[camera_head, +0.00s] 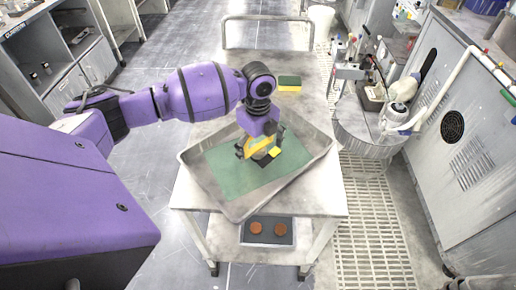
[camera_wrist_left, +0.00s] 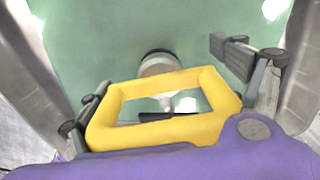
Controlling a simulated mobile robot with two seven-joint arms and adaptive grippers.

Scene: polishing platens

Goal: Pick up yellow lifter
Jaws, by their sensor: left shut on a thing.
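The yellow lifter (camera_head: 256,146) is over the metal tray (camera_head: 292,182) on the cart, above the green mat (camera_head: 222,165). In the left wrist view, the lifter (camera_wrist_left: 165,88) shows as a rounded yellow frame with a pale round part at its far side. My left gripper (camera_head: 262,152) points down into the tray and is shut on the lifter. One dark finger lies along the frame's left side; the other shows at its upper right. I cannot tell whether the lifter touches the mat. My right gripper is in neither view.
A yellow and green sponge (camera_head: 289,83) lies on the cart top behind the tray. A small dark tray with reddish-brown discs (camera_head: 255,228) sits on the cart's lower shelf. Cluttered lab equipment (camera_head: 362,85) stands close on the right. Tray walls rise around the mat.

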